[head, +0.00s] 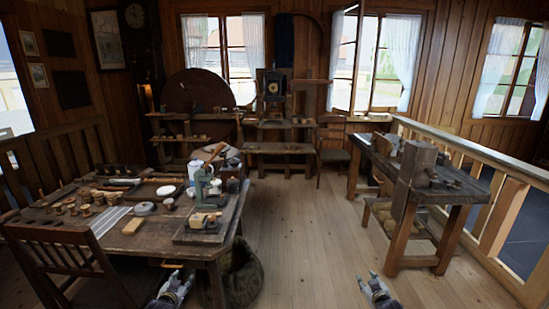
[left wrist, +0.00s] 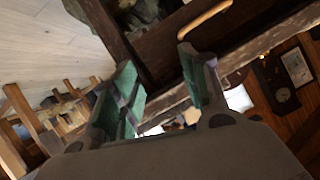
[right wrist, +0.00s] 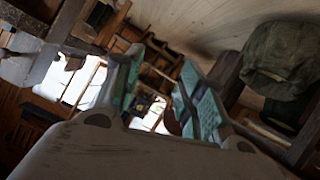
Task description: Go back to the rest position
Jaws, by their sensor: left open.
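My right gripper (head: 375,288) is low over the floor, left of the right workbench. In the right wrist view (right wrist: 160,70) its fingers stand apart and nothing is held. Both grippers are clear of the furniture in the head view.
The left workbench (head: 150,245) carries spools, tools and a green press (head: 203,185). A chair (head: 68,262) stands before it and a dark sack (head: 240,275) beside it. The right workbench (head: 455,190) stands by a railing. The wooden floor (head: 300,215) between is clear.

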